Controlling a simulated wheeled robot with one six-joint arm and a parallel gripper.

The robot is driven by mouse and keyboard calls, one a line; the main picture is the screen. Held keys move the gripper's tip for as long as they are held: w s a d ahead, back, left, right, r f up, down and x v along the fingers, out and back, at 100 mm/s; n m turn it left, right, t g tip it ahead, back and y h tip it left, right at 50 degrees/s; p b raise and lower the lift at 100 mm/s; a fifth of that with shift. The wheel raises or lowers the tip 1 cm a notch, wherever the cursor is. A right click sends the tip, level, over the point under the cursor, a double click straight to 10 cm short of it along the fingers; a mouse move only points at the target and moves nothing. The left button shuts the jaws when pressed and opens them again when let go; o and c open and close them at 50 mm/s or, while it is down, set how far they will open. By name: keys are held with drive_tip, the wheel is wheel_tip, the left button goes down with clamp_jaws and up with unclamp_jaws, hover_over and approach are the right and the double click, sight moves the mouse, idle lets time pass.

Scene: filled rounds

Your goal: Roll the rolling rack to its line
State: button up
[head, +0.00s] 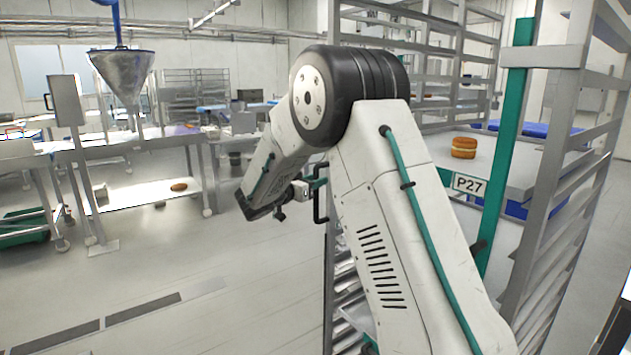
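The rolling rack (585,180) is a tall grey metal frame with many ledges. It fills the right side of the head view, and my arm hides much of it. A green upright and a tag reading P27 (468,184) are at its front. A black bracket-shaped handle (320,193) shows left of my arm. My gripper (302,190) is small and partly hidden by my own arm, close to this handle. I cannot tell whether it touches the handle or whether its fingers are open. A dark dashed line (143,308) lies on the floor at lower left.
A filled round cake (464,148) rests on a light surface seen through the rack. Steel tables (150,140) and a funnel (122,75) on a stand are at left. A green crate (25,228) is under the left table. The floor between is clear.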

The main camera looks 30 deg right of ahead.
drive_tip(key=shift+w+d, duration=0.1)
drive_tip(key=shift+d, duration=0.4)
clamp_jaws()
idle(1.1)
